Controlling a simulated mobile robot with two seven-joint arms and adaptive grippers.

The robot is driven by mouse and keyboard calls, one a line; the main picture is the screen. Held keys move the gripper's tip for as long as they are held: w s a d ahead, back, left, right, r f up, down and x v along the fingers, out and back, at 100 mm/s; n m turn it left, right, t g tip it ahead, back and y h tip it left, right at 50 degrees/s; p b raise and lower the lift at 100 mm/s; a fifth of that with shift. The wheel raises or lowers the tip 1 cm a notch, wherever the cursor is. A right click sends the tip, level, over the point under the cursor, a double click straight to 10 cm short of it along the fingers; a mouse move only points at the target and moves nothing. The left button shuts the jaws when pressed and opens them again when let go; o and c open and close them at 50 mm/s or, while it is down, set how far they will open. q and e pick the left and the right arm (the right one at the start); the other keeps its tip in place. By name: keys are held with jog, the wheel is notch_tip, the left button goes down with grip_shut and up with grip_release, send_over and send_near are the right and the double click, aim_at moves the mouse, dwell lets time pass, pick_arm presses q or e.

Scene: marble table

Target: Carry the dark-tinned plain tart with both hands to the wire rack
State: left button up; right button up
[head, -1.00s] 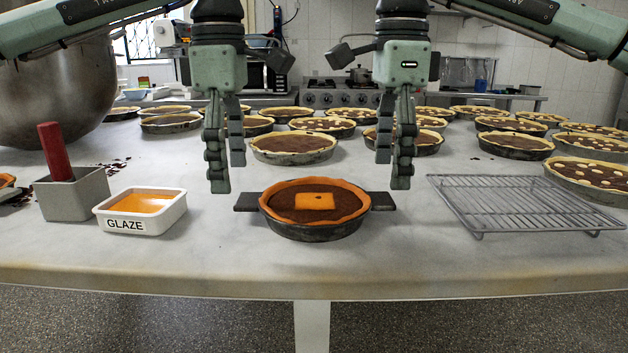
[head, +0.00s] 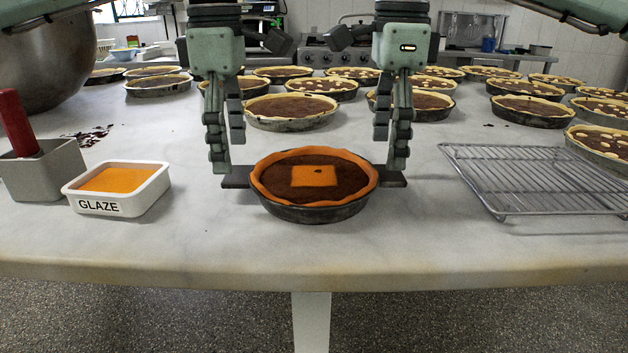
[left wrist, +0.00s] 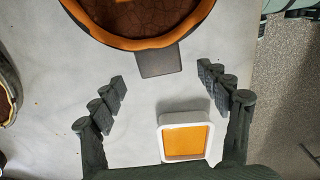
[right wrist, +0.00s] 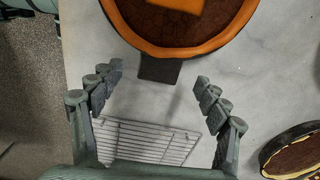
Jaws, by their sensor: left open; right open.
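The tart (head: 275,178) sits in a dark round tin on the marble table, front centre. It has an orange rim and an orange square on its brown filling. A flat dark handle sticks out on each side. My left gripper (head: 228,158) is open and empty at the left handle (left wrist: 159,61); my right gripper (head: 390,155) is open and empty at the right handle (right wrist: 160,69). In each wrist view the handle points between the spread fingers, with no grip on it. The empty wire rack (head: 530,180) stands right of the tart.
A white GLAZE tub (head: 149,193) and a grey box (head: 62,172) with a red-handled tool stand at the left. A big metal bowl (head: 45,60) is behind them. Several other tarts (head: 290,112) fill the table's back. Table between tart and rack is clear.

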aim_at(234, 173)
pick_arm(q)
jog(key=shift+f, duration=1.95)
pick_arm(e)
jog(key=shift+f, duration=1.9)
pick_arm(q)
jog(key=shift+c, duration=0.3)
pick_arm(e)
jog(key=shift+c, duration=0.3)
pick_arm(q)
grip_shut()
pick_arm(e)
grip_shut()
pick_arm(q)
jog(key=shift+r, duration=0.1)
